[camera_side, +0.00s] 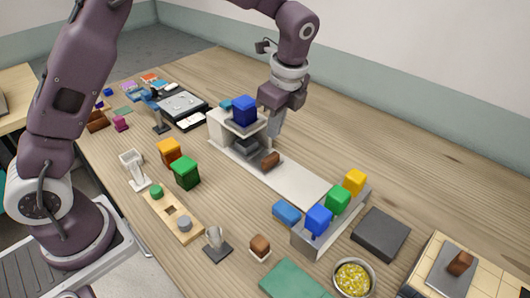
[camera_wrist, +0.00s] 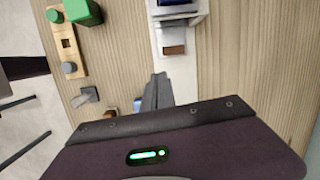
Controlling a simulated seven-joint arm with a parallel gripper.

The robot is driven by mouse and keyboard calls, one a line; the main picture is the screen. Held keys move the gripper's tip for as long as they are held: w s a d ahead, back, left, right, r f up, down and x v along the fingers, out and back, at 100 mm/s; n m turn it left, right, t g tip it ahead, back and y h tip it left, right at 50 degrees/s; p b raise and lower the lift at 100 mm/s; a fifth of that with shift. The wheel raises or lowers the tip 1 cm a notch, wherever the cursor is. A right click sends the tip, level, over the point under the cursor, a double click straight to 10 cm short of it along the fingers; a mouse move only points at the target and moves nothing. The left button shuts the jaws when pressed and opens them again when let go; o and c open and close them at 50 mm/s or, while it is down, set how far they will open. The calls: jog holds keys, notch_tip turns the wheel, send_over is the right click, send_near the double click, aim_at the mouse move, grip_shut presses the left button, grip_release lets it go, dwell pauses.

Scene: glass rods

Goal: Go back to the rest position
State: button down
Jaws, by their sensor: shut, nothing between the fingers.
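My gripper (camera_side: 273,132) hangs from the wrist with its fingers pointing down, beside the white stand (camera_side: 228,132) that carries a dark blue block (camera_side: 244,110). In the wrist view the fingers (camera_wrist: 159,78) are together with nothing between them. They appear in front of the long white base plate (camera_wrist: 180,75). A brown block (camera_side: 270,161) lies on that plate near the stand; it also shows in the wrist view (camera_wrist: 174,50). I cannot tell the exact height of the fingertips above the plate.
A grey rack (camera_side: 303,238) with blue, green and yellow blocks stands at the front right. Orange (camera_side: 170,150) and green (camera_side: 186,171) boxes and a wooden peg board (camera_side: 165,212) are at the left. Several small items crowd the back left. Bare wood lies right of the plate.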

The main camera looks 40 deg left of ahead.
jog(key=s+a+r+n+t+h, duration=0.1)
jog(key=s+a+r+n+t, duration=0.1)
jog(key=s+r+n, duration=0.5)
jog(key=s+r+n+t, duration=0.1)
jog(key=s+n, duration=0.4)
jog(key=s, duration=0.5)
jog(key=s+r+n+t+h, duration=0.1)
jog(key=s+r+n+t, duration=0.1)
jog(key=s, duration=0.9)
jog(key=r+n, duration=0.1)
jog(key=n, duration=0.1)
jog(key=shift+a+r+n, duration=0.3)
jog(key=shift+r+n, duration=0.05)
jog(key=shift+n, duration=0.05)
